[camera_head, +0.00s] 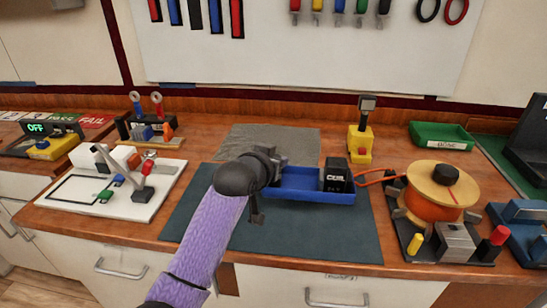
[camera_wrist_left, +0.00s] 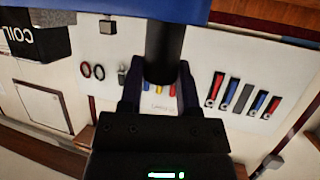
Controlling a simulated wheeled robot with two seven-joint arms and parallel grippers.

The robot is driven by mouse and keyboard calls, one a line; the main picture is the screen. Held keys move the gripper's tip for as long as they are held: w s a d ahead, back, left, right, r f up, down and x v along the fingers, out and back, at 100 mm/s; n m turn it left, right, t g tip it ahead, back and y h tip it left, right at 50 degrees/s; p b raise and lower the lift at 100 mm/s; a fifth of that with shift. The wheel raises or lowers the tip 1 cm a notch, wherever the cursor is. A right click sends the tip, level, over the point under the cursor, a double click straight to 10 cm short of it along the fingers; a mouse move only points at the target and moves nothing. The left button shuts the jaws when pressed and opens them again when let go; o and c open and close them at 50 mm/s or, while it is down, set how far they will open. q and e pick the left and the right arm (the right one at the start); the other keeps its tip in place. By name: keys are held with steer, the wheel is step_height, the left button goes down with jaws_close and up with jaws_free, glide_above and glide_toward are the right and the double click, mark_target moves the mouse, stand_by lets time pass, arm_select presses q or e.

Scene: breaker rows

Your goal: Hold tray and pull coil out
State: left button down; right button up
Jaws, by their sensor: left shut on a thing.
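A blue tray (camera_head: 300,195) lies on the dark green mat in the middle of the bench. The black coil (camera_head: 336,176), a block with white lettering, sits at the tray's right end. My left gripper (camera_head: 277,163) is at the tray's left end. In the left wrist view the left gripper (camera_wrist_left: 160,82) is shut on a black post (camera_wrist_left: 164,45) that joins the blue tray (camera_wrist_left: 110,10). The coil (camera_wrist_left: 38,42) also shows there at the upper left. The right gripper is not in view.
An orange wire (camera_head: 375,179) lies between the coil and a wooden spool (camera_head: 442,180) on the right. A yellow stand (camera_head: 360,143) is behind the tray. A white board with levers (camera_head: 110,188) is on the left. The mat (camera_head: 310,240) is clear in front.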

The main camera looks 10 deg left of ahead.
mark_target(274, 190)
arm_select(q)
steer(key=shift+f+b, duration=1.85)
steer(key=shift+f, duration=2.25)
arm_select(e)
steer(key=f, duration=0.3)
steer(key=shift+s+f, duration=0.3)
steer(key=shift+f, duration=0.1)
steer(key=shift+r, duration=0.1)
arm_select(q)
steer(key=shift+p, duration=0.3)
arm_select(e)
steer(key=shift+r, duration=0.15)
arm_select(q)
steer(key=shift+f, duration=0.4)
